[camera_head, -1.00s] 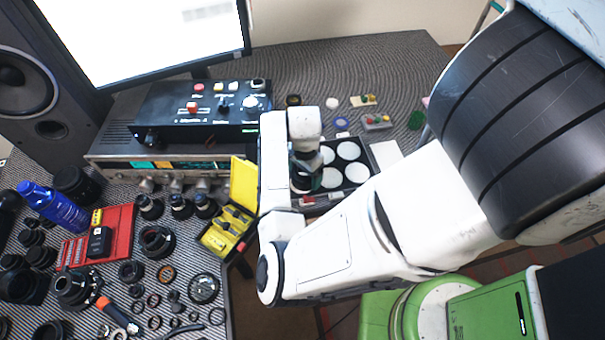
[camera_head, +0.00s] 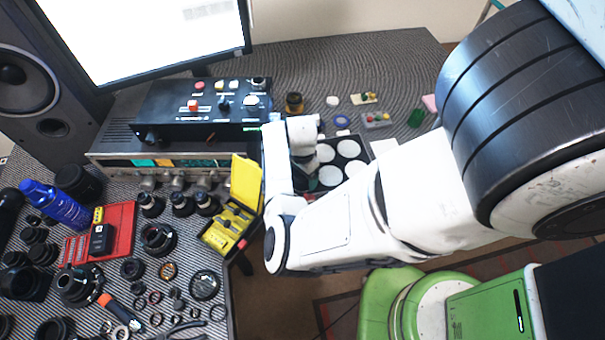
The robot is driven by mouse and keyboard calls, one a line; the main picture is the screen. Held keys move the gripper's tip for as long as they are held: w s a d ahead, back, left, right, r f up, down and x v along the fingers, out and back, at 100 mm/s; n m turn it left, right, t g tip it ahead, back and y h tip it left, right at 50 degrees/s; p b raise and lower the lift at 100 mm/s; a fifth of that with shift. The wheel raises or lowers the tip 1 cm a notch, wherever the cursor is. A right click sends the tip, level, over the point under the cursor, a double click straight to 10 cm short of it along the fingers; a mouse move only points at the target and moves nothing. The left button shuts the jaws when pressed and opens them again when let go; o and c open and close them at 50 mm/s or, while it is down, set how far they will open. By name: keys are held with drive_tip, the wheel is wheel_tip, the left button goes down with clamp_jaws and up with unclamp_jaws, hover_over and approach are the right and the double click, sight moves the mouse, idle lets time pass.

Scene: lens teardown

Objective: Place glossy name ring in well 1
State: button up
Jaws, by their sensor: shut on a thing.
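My gripper (camera_head: 304,168) points down over the left part of a black tray (camera_head: 367,163) with several round white wells (camera_head: 349,149). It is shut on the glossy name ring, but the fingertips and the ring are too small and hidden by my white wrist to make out. Some wells show bare white; the left ones are partly covered by my gripper and arm. I cannot read any well number, so I cannot tell which is well 1.
An open yellow case (camera_head: 232,215) stands left of my wrist. A black control box (camera_head: 205,108) on a grey instrument is behind it. A dark amber-topped jar (camera_head: 294,103) and small parts sit behind the tray. Lens parts crowd the table's left side.

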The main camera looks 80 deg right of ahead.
drive_tip(key=shift+f, duration=0.1)
drive_tip(key=o, duration=0.7)
drive_tip(key=shift+o, duration=0.2)
wheel_tip(320, 180, up, 12)
drive_tip(key=b, duration=0.1)
idle(0.5)
